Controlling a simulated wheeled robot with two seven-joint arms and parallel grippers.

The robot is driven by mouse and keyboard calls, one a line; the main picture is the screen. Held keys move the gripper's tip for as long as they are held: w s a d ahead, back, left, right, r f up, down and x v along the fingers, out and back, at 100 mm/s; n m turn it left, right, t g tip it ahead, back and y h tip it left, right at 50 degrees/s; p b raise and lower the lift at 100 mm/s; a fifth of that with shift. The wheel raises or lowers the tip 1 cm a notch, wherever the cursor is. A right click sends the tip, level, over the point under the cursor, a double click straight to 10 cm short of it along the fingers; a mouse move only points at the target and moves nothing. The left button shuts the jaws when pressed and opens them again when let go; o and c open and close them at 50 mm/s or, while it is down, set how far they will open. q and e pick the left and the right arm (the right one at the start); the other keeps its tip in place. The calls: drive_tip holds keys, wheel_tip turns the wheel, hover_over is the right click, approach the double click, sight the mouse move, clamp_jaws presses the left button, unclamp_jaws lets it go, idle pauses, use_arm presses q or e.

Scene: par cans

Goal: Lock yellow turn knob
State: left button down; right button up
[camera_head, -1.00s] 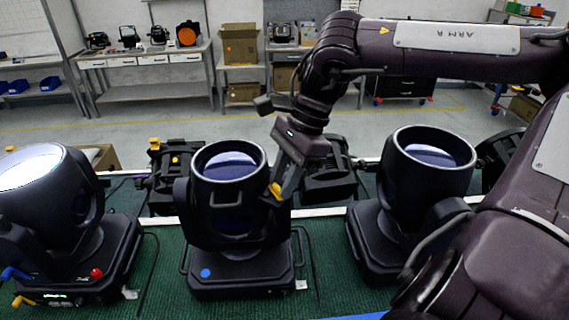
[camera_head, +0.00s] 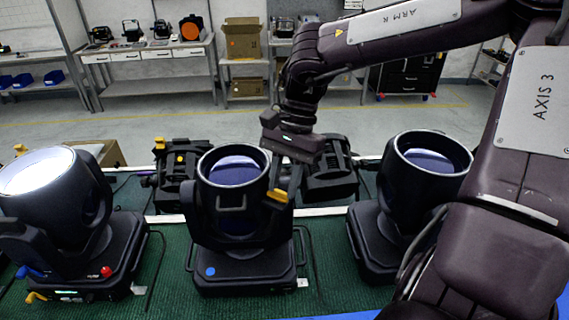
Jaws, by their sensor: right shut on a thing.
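The middle black par can (camera_head: 235,220) stands upright on the green mat, with a glassy lens on top and a blue dot on its base. A yellow turn knob (camera_head: 278,196) sits at the right side of its head. My right gripper (camera_head: 284,190) comes down from above with its fingers shut at this yellow knob. The fingers hide part of the knob, so its exact angle is hard to read. My left gripper is not in view.
A left par can (camera_head: 45,210) with blue, yellow and red knobs and a right par can (camera_head: 425,190) flank the middle one. More black fixtures (camera_head: 180,170) lie behind. Workbenches (camera_head: 150,60) stand beyond open floor.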

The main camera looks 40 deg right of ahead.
idle(0.3)
drive_tip(key=o, duration=0.9)
drive_tip(key=shift+o, duration=0.5)
drive_tip(key=shift+s+r, duration=0.1)
drive_tip(key=shift+s, duration=0.05)
